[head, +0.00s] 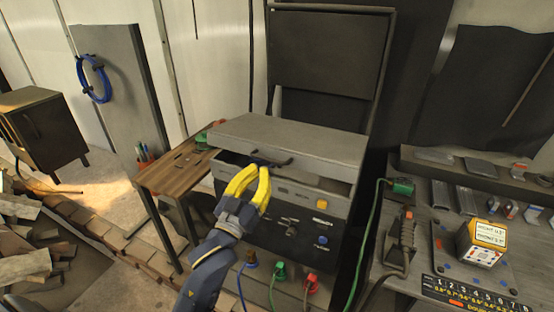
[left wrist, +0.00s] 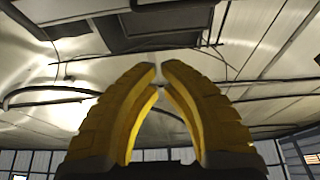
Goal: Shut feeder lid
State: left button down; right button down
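The feeder is a grey box-like unit (head: 290,190) in the middle of the head view. Its flat grey lid (head: 290,137) sits slightly raised, with a dark gap beneath its front edge. A dark bar handle (head: 270,161) is on the lid's front. My left gripper (head: 257,169) has yellow fingers and is in front of the lid, close to the handle; I cannot tell if they touch. In the left wrist view its fingertips (left wrist: 160,68) nearly meet, with nothing between them. That view faces the ceiling and does not show the lid. My right gripper is not in view.
A wooden side table (head: 175,172) stands left of the feeder. A dark upright panel (head: 330,50) rises behind it. At right is a workbench (head: 440,235) with a labelled yellow-and-white box (head: 482,242) and small parts. Coloured cables hang at the feeder's front.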

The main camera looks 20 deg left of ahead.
pick_arm(q)
jog(key=a+r+x, duration=0.1)
jog(key=x, duration=0.9)
jog(key=shift+s+d+f, duration=0.1)
jog(key=shift+d+f, duration=0.15)
jog(key=shift+f, duration=0.8)
jog(key=shift+s+d+f, duration=0.1)
jog(key=shift+d+f, duration=0.15)
jog(key=shift+f, duration=0.8)
jog(key=shift+f, duration=0.1)
